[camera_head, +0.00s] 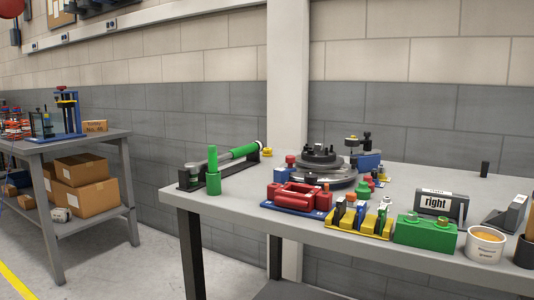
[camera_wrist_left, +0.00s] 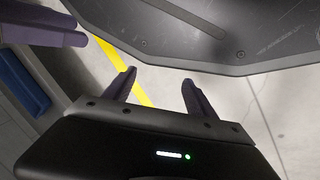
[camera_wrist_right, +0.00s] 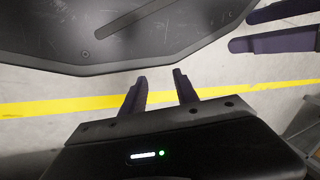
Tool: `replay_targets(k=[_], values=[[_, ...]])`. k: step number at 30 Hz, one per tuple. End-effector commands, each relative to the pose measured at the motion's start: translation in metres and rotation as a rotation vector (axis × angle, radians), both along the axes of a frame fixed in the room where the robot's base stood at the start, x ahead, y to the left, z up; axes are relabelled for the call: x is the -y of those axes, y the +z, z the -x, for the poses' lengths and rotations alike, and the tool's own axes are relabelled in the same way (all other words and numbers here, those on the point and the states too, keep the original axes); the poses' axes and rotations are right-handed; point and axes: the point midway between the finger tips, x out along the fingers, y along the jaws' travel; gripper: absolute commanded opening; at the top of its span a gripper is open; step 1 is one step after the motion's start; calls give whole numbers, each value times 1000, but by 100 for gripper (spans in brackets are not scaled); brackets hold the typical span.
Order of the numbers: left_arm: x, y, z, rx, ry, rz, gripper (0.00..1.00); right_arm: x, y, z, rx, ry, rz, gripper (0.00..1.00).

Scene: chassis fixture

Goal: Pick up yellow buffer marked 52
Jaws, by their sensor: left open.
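No marking 52 is legible in any view, so I cannot tell which thing is the buffer. My left gripper (camera_wrist_left: 160,88) is open and empty above the floor in the left wrist view. My right gripper (camera_wrist_right: 158,85) is open and empty in the right wrist view. Neither gripper shows in the head view.
A second table (camera_head: 90,140) with cartons (camera_head: 95,180) below stands left.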

Motion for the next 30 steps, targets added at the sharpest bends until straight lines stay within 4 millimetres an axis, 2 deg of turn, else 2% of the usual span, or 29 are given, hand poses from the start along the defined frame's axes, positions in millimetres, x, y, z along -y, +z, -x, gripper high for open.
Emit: replay_targets(k=[1, 5, 8, 15, 18, 21, 25, 30], values=[[0, 14, 0, 0, -1, 1, 62, 0, 14, 0, 0, 1, -1, 36], [2, 50, 2, -5, -6, 4, 62, -2, 50, 2, -5, 6, -4, 36], [4, 89, 5, -9, -11, 6, 62, -4, 89, 5, -9, 11, -7, 36], [10, 201, 12, -24, -30, 18, 62, -10, 201, 12, -24, 30, -18, 36], [13, 243, 16, -30, -37, 22, 62, -13, 243, 16, -30, 37, -23, 36], [15, 277, 18, -36, -43, 25, 62, -15, 277, 19, -35, 43, -25, 36], [17, 305, 21, -40, -49, 29, 62, -17, 305, 21, -40, 48, -29, 36], [18, 316, 23, -43, -52, 31, 62, -18, 316, 23, -43, 51, -31, 36]])
